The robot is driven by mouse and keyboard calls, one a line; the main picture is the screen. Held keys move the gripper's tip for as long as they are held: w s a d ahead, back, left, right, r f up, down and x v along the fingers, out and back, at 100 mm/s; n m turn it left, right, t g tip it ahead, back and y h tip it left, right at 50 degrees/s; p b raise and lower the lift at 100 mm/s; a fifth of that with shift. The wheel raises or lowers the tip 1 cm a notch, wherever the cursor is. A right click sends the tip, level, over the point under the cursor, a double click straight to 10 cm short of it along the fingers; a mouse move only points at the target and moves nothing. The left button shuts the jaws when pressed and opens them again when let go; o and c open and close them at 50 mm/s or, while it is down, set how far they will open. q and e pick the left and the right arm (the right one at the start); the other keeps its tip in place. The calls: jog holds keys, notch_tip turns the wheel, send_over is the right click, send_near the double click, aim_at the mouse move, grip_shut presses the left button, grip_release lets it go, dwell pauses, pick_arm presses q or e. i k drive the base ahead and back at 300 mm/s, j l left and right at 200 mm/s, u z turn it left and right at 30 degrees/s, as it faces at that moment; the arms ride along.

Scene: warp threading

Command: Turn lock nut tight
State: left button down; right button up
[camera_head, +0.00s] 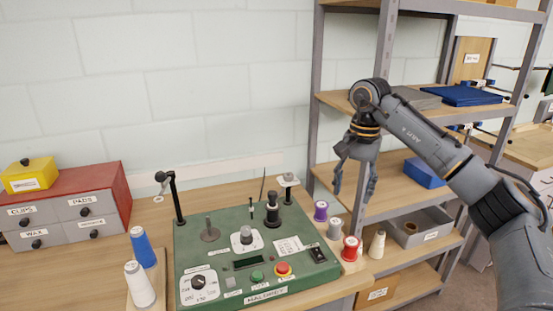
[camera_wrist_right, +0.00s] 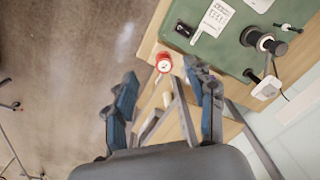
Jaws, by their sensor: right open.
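A green machine panel (camera_head: 222,258) lies on the wooden table. A black stepped knob post (camera_head: 272,210) stands at its back right; it may carry the lock nut, but the nut is too small to tell apart. In the right wrist view the same post (camera_wrist_right: 264,41) shows at the upper right, apart from the fingers. My right gripper (camera_head: 354,186) is open and empty, pointing down, above and to the right of the panel. Its two fingers (camera_wrist_right: 160,75) also show in the right wrist view. My left gripper is not in view.
Several thread spools, including a red one (camera_head: 351,248), stand right of the panel. A black hooked post (camera_head: 175,200) rises at its back left. Blue (camera_head: 142,246) and white (camera_head: 139,284) cones stand at left. A metal shelf (camera_head: 318,100) is behind my right arm.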

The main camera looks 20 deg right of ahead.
aim_at(288, 177)
jog(key=i, duration=1.1)
